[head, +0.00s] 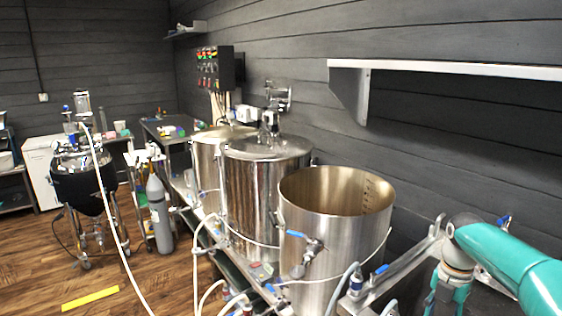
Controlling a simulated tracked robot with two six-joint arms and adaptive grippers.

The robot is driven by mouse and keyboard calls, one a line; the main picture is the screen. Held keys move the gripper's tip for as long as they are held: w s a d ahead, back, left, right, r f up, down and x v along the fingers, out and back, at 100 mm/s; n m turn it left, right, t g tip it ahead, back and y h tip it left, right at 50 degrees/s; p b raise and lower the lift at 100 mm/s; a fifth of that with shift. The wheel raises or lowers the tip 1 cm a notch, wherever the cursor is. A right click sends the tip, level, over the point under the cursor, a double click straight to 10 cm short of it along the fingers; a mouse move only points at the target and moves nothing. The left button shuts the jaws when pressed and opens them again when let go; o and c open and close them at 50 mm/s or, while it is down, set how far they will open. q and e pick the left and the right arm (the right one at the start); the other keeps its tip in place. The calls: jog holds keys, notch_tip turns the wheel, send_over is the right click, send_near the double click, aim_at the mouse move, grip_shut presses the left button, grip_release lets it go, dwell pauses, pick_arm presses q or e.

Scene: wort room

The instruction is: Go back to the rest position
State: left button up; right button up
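A teal arm of mine (510,262) comes in from the right edge and bends down at a grey joint near the lower right. Its gripper is below or outside the picture, so I cannot see whether it holds anything. My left arm and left gripper do not show. The task names no object to handle.
Close by stands an open steel kettle (335,235); behind it are a lidded kettle (262,190) and another vessel. A white shelf (450,68) juts from the dark wall. A grey gas cylinder (159,213) and a yellow strip (90,299) are on the wooden floor at left.

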jog(key=s+a+f+m+g+y, duration=0.1)
jog(key=s+a+f, duration=0.2)
jog(key=a+f, duration=0.3)
jog(key=s+a+f+g, duration=0.2)
jog(key=s+a+f, duration=0.25)
jog(key=f, duration=0.45)
jog(key=s+a+f+m+g+y, duration=0.1)
jog(key=s+a+f, duration=0.2)
jog(key=a+f, duration=0.35)
jog(key=s+a+f+m+t+y, duration=0.1)
jog(key=s+a+f+m, duration=0.3)
jog(key=m, duration=0.8)
jog(key=s+a+f+m+t, duration=0.4)
jog(key=s+a+f+m, duration=0.1)
jog(key=m, duration=0.8)
jog(key=shift+s+a+f+y, duration=0.35)
jog(key=shift+s+a, duration=0.2)
jog(key=shift+s, duration=0.7)
